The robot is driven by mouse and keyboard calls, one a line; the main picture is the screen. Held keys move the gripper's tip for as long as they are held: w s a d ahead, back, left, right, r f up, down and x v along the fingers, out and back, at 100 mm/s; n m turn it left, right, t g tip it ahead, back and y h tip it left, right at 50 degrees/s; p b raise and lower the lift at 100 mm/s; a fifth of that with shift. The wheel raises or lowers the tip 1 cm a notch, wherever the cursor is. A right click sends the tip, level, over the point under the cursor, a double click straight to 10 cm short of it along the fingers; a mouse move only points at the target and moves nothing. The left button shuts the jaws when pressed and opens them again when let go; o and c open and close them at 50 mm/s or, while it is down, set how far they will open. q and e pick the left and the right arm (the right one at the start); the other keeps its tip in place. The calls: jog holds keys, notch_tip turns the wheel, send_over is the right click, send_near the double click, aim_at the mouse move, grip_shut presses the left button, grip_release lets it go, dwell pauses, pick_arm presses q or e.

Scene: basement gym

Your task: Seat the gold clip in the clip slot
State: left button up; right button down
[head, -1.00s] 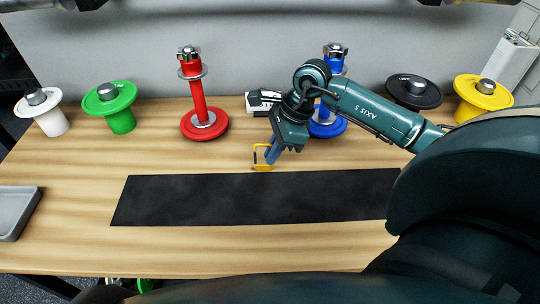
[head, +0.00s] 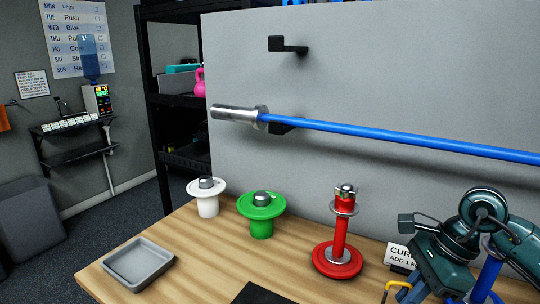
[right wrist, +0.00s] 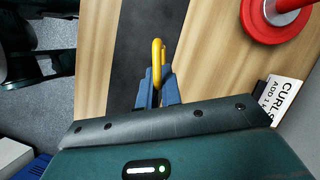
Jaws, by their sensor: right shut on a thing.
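The gold clip (right wrist: 158,52) is a small yellow-orange loop. In the right wrist view it stands out between the blue fingertips of my right gripper (right wrist: 154,88), which is shut on it. I cannot make out a clip slot in these views. My left gripper is not in view.
On the workbench (head: 190,250) stand a grey tray (head: 165,270), white spool (head: 207,198), green spool (head: 261,210) and red post (head: 339,240). A card (head: 398,256) stands beside my right arm. A blue barbell (head: 400,138) hangs on the grey panel. The black mat (right wrist: 140,40) is flat.

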jog(key=s+a+f+n+g+h, duration=0.3)
jog(key=a+n, duration=0.3)
jog(key=n, duration=1.3)
jog(key=shift+f+g+h, duration=0.5)
jog(key=shift+g+h, duration=0.3)
jog(key=shift+g, duration=0.1)
jog(key=shift+s+f, duration=0.1)
